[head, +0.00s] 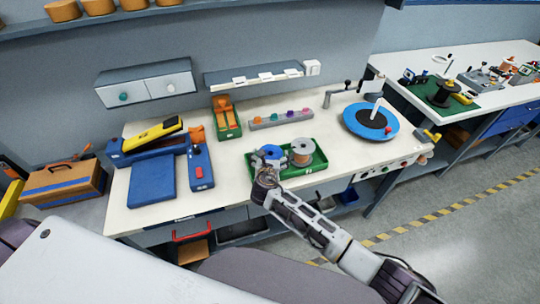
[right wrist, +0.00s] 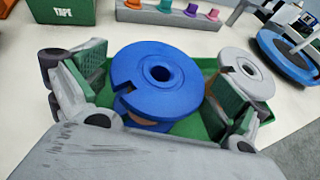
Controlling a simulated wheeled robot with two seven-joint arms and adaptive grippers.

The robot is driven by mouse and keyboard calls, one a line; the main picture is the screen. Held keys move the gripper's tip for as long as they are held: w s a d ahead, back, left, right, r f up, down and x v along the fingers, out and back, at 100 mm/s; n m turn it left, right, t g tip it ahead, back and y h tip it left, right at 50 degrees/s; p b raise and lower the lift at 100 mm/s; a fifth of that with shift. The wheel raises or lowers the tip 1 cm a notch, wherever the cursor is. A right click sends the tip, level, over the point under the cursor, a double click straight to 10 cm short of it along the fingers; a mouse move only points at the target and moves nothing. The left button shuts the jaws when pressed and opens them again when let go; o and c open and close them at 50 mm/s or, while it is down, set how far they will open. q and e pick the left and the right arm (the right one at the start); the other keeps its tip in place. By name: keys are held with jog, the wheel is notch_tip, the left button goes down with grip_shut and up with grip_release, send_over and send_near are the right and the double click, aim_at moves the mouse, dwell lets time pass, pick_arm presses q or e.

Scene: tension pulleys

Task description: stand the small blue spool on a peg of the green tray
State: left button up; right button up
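The small blue spool (head: 268,153) is at the left part of the green tray (head: 317,169). In the right wrist view the blue spool (right wrist: 158,82) lies flat, with its slotted flange and center hole facing up and a copper-colored winding below. My right gripper (head: 265,182) is at the tray's left front. Its green-padded fingers (right wrist: 155,100) are spread on either side of the blue spool, with no clear grip showing. The peg beneath the spool is hidden, so I cannot tell whether it is on one. My left gripper is not in view.
A grey-white spool (head: 302,150) stands in the tray's right part. Behind are a green-orange tape dispenser (head: 226,118) and a strip of colored pegs (head: 280,118). A blue turntable (head: 370,121) stands to the right. Blue equipment (head: 152,180) is at left.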

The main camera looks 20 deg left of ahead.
dwell(0.3)
jog(key=shift+s+r, duration=0.15)
jog(key=shift+s+d+r, duration=0.15)
jog(key=shift+s+r, duration=0.2)
jog(key=shift+s, duration=0.25)
jog(key=v, duration=1)
jog(key=shift+s, duration=0.15)
dwell(0.7)
